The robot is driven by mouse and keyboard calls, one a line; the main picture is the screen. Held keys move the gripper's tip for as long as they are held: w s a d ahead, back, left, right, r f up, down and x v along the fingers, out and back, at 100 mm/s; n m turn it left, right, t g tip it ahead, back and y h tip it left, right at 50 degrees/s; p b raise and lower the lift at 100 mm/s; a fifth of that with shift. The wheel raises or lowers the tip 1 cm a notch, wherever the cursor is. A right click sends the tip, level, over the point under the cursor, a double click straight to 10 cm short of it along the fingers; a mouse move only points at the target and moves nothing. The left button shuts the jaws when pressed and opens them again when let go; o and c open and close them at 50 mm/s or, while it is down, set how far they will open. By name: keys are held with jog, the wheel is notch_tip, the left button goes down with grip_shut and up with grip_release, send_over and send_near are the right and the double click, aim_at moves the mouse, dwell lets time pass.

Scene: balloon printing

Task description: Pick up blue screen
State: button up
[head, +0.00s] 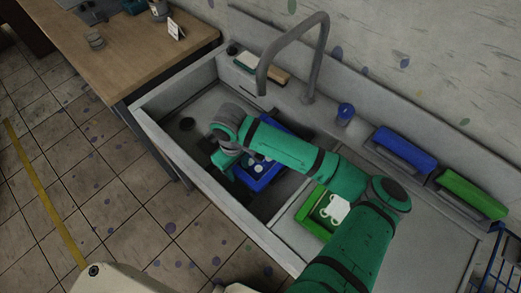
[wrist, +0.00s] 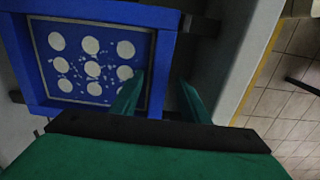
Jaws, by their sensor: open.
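The blue screen (wrist: 165,60) is a blue frame around a panel with white dots. In the head view the blue screen (head: 258,181) lies in the sink basin, partly hidden under my arm. My gripper (wrist: 161,80) is open and empty, with two green fingers. In the wrist view the fingers appear on either side of the frame's right rail, one over the panel and one outside it. I cannot tell how far above the rail they are. In the head view my gripper (head: 226,162) is at the screen's left side, its fingertips not clear.
The sink wall (wrist: 238,70) runs close beside the gripper. A green screen (head: 309,222) sits right of the basin. A grey faucet (head: 311,65) arches behind it. A blue-capped jar (head: 345,112), a blue squeegee (head: 405,149) and a green squeegee (head: 471,194) stand along the back ledge.

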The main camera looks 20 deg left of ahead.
grip_shut()
jog(key=shift+w, duration=0.1)
jog(key=shift+r, duration=0.1)
